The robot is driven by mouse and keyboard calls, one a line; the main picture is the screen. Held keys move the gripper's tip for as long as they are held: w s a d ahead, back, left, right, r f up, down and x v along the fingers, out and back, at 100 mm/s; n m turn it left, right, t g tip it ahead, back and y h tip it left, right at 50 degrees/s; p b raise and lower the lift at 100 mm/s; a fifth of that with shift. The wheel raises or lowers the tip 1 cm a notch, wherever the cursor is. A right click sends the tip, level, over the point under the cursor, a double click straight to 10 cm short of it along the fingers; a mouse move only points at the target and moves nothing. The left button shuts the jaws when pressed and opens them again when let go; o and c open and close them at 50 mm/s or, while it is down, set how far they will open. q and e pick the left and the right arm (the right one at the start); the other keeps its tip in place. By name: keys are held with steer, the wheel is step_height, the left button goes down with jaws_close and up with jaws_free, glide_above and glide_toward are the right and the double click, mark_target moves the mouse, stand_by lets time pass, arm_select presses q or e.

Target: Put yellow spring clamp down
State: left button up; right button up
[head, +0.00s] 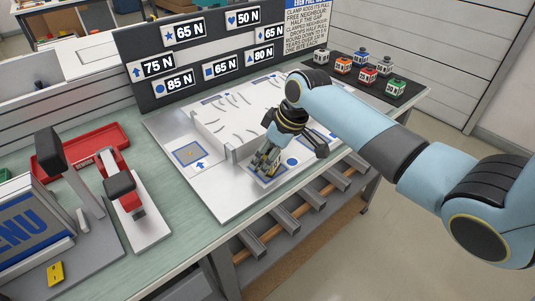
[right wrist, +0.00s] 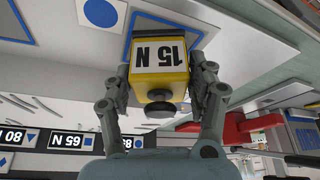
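The yellow spring clamp (right wrist: 158,62) is a small block with a white "15 N" label and a dark round knob. In the right wrist view it is between the two fingers of my right gripper (right wrist: 160,78), which press on its sides. In the head view my right gripper (head: 268,160) points down at the front of the metal board, and the clamp is mostly hidden by the fingers. It is over a blue-outlined pad (head: 283,177), also seen in the right wrist view (right wrist: 140,20). I cannot tell whether it touches the pad. My left gripper is not in view.
A white raised block (head: 215,140) stands on the metal board (head: 222,200) behind the gripper. Several coloured clamps (head: 367,76) sit on a dark mat at the back right. A red-and-black device (head: 122,190) and a red tray (head: 85,148) are to the left. A force-label panel (head: 150,98) rises behind.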

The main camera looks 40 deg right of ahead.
steer(key=shift+o, duration=0.7)
steer(key=shift+r, duration=0.3)
steer(key=v, duration=1.1)
steer(key=shift+s+r, duration=0.2)
steer(key=shift+r, duration=0.1)
